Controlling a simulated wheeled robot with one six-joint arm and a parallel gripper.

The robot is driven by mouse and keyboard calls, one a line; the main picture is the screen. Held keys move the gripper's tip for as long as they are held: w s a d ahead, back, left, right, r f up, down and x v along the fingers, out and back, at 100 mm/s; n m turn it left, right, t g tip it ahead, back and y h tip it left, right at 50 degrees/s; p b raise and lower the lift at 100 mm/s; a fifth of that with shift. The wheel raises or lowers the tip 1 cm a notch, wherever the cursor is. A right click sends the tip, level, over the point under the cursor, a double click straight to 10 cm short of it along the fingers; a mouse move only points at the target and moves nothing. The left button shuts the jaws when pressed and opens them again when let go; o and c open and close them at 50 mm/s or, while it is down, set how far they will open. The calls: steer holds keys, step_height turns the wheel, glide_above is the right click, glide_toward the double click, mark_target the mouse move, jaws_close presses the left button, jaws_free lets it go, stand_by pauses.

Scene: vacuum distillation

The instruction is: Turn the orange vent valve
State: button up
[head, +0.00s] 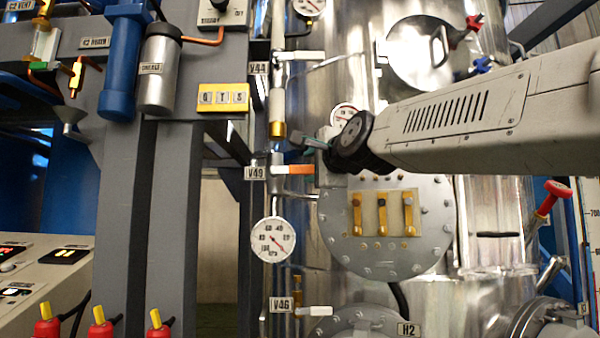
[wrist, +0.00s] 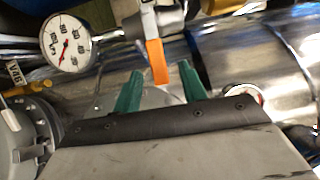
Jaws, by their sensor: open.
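The fingers stand apart, with a gap showing on both sides of the handle. I cannot tell how deep the handle sits between them.
A round gauge (head: 273,240) is below the valve and also shows in the wrist view (wrist: 66,43). White-handled valves V44 (head: 307,56) and V46 (head: 314,311) share the pipe. The steel vessel with a bolted flange (head: 345,240) lies close behind.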

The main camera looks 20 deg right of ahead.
mark_target(304, 169)
steer(key=w, duration=0.6)
steer(key=shift+w+a+f, duration=0.1)
steer(key=shift+w+a, duration=0.15)
steer(key=shift+a, duration=0.05)
jaws_close()
